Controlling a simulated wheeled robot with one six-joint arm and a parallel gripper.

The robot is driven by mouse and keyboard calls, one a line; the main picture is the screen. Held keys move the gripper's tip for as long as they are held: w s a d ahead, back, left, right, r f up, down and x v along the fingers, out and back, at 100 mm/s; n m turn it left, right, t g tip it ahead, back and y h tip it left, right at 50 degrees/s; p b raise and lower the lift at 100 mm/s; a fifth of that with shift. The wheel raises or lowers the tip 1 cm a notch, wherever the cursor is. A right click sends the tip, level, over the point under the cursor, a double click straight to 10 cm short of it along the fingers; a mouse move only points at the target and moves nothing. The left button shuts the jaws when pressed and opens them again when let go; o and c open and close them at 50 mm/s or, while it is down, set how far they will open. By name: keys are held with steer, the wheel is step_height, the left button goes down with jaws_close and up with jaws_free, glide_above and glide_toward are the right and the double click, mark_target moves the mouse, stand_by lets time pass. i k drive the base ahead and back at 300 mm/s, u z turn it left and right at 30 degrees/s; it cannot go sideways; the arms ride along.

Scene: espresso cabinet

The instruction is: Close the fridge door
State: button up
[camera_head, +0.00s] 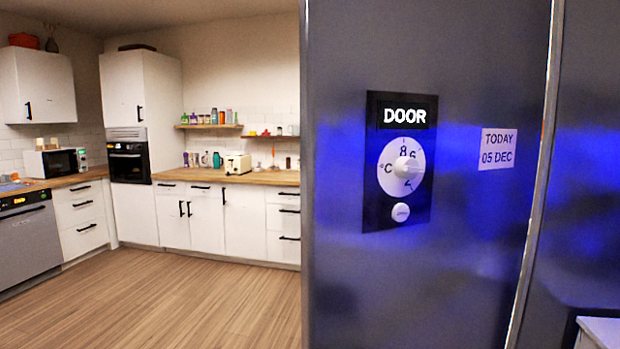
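A large dark grey panel, which I take to be the fridge door (455,240), fills the right half of the view very close up. It carries a black plate (400,160) reading DOOR, with a white temperature dial (401,168) and a small round white button. A white label (496,148) reads TODAY 05 DEC. A pale, slightly curved vertical strip (541,165) runs down the panel's right side, with another grey surface (588,180) beyond it. I cannot tell how far the door stands open. My gripper is not in view.
The wooden floor (190,300) at the left is clear. White base cabinets (245,222) with a wooden counter line the back wall. A built-in oven (128,160), a microwave (52,162) and a grey dishwasher (28,240) stand at the left. A white-topped object (600,332) shows at bottom right.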

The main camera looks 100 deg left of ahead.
mark_target(456, 88)
steer(key=u, duration=2.5)
steer(key=i, duration=1)
steer(key=u, duration=0.45)
steer(key=k, duration=0.7)
steer(key=z, duration=0.05)
